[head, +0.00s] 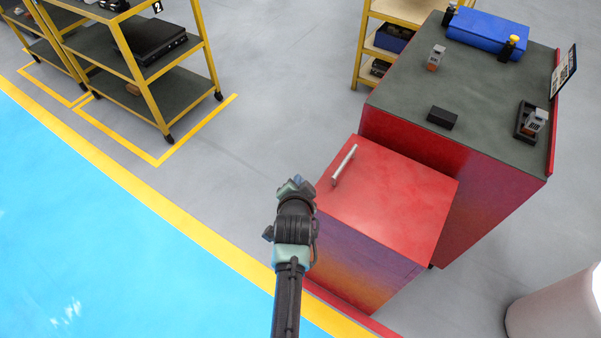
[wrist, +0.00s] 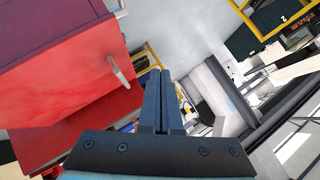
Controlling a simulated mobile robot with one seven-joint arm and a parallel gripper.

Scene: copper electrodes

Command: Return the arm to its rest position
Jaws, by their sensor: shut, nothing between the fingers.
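My arm reaches up from the bottom centre of the head view, with its wrist (head: 295,205) just left of the red cabinet. In the wrist view my gripper (wrist: 158,75) has its two fingers together, with nothing between them. In the head view the fingers are hidden or too small to make out. The red cabinet (head: 400,190) has a silver bar handle (head: 343,166) on its top face. The cabinet (wrist: 60,75) and the handle (wrist: 122,75) also show at the left of the wrist view, apart from the fingers.
A red workbench (head: 395,95) with a dark top stands behind the cabinet. It carries a blue case (head: 487,32), a black block (head: 441,117) and small electrode-like pieces (head: 435,58). A yellow shelf cart (head: 150,85) stands upper left. A pale cylinder (head: 555,305) is lower right. Floor at left is clear.

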